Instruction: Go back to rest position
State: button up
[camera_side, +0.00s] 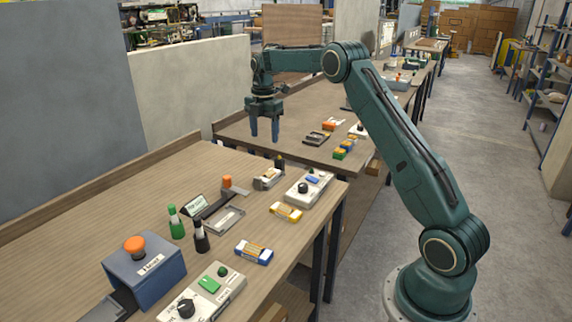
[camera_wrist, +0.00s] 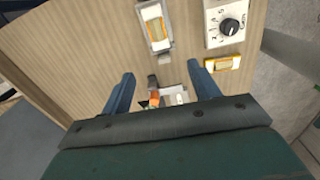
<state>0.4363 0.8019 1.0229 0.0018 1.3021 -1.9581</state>
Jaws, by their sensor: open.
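My gripper (camera_side: 264,131) hangs from the raised dark green arm, its two blue fingers pointing down and apart. It is well above the work table, near its far edge in the side view. In the wrist view my gripper (camera_wrist: 162,88) is open, with nothing held between the fingers. Below it lie a small tray (camera_side: 222,219) and an orange-ended tool (camera_side: 227,182), which also shows partly between the fingers in the wrist view (camera_wrist: 153,97). A dispenser-like grey part (camera_side: 268,178) sits near the table's far end.
The wooden table (camera_side: 90,205) holds a control box with a knob (camera_side: 309,187), a yellow-and-white box (camera_side: 286,211), a blue-and-yellow box (camera_side: 254,252), a green bottle (camera_side: 176,222), a black bottle (camera_side: 200,237) and a blue box with an orange button (camera_side: 146,270). The table's left side is clear.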

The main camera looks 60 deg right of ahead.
jog(key=s+a+r+m+t, duration=0.3)
jog(key=s+a+r+m, duration=0.5)
jog(key=s+a+r, duration=0.7)
jog(key=s+a+f+m, duration=0.1)
jog(key=s+a+m, duration=0.2)
jog(key=s, duration=0.4)
jog(key=s+a+f+m+t, duration=0.1)
jog(key=s+a+f+m, duration=0.1)
jog(key=s, duration=0.5)
jog(key=s+a+f+m+t, duration=0.1)
jog(key=s+a+f+m, duration=0.1)
jog(key=s+a+m, duration=0.2)
jog(key=s+a, duration=0.1)
jog(key=s, duration=0.2)
jog(key=shift+s+a, duration=0.15)
